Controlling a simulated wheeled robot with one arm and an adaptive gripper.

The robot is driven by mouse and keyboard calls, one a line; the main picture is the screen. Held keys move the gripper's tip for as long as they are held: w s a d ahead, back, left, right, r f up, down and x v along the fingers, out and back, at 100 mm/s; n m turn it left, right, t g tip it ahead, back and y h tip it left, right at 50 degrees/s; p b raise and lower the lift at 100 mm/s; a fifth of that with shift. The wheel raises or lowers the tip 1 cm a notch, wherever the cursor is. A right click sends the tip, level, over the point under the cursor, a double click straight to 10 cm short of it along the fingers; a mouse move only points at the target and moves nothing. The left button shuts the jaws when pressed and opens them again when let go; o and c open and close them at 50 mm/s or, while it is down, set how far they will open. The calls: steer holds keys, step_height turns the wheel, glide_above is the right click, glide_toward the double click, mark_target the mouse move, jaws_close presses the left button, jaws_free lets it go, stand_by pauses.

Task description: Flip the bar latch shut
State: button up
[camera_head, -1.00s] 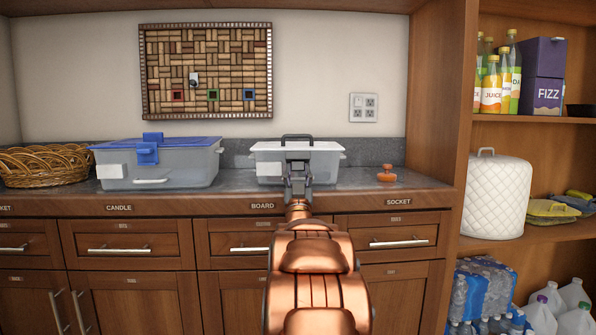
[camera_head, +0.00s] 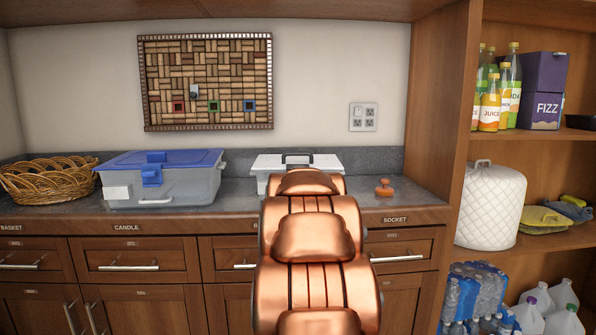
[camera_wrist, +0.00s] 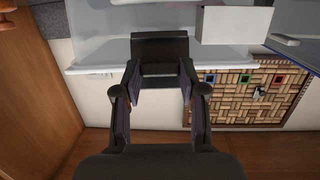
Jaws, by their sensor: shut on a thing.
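The bar latch (camera_head: 297,157) is a dark arch standing above the rim of the white-lidded clear box (camera_head: 264,163) on the counter. My arm hides its lower part in the head view. In the wrist view, a dark piece that looks like the latch (camera_wrist: 159,46) lies across the box's pale edge (camera_wrist: 90,62). My gripper (camera_wrist: 159,88) has its fingers on both sides of this dark piece and is shut on it. The fingers are hidden behind my arm in the head view.
A clear box with a blue lid (camera_head: 190,160) and a wicker basket (camera_head: 48,182) stand to the left. An orange knobbed object (camera_head: 384,188) is on the right. A cork board (camera_head: 207,70) hangs behind. Shelves hold bottles and a quilted white cover (camera_head: 490,207).

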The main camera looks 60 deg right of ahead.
steer(key=r+g+y+p, duration=0.1)
steer(key=p, duration=0.1)
steer(key=d+g+y+p, duration=0.1)
steer(key=p, duration=0.2)
steer(key=shift+w+r+y, duration=0.35)
steer(key=shift+r+y, duration=0.05)
steer(key=shift+w+d+f+g+y+p, duration=0.2)
steer(key=shift+g+y+p, duration=0.3)
steer(key=shift+p, duration=0.7)
steer(key=shift+d+y, duration=0.1)
steer(key=shift+y, duration=0.2)
steer(key=o, duration=1.2)
steer(key=shift+c, duration=0.2)
steer(key=shift+s+r, duration=0.1)
steer(key=shift+r, duration=0.05)
steer(key=v, duration=1.1)
steer(key=shift+a+r, duration=0.15)
steer(key=shift+a, duration=0.2)
steer(key=shift+s, duration=0.15)
